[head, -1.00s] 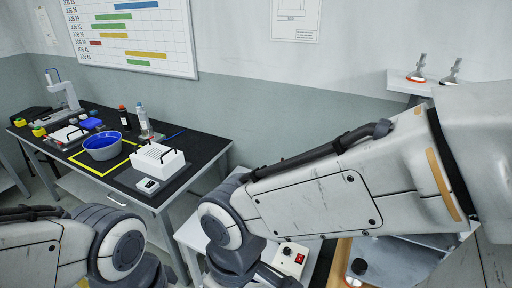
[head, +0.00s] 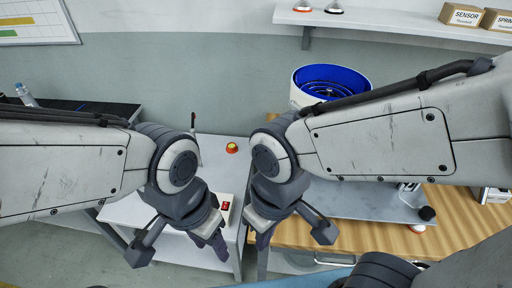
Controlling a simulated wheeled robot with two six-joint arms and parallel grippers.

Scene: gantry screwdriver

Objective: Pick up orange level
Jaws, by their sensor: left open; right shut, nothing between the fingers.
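I cannot pick out an orange level in the head view. My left gripper (head: 216,242) hangs low in the centre-left, pointing down beside a white cart or stand; it is open and empty. My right gripper (head: 263,240) hangs just to its right, near the left edge of the wooden workbench (head: 300,236); it is shut with nothing in it. My arms and wrists hide much of the bench and the cart top.
A white bowl feeder with a blue inside (head: 331,82) stands behind my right arm. A wall shelf (head: 400,29) holds a sensor box (head: 461,16). A red-and-yellow button (head: 232,147) sits on the white cart (head: 222,160). A dark table (head: 90,108) is at the left.

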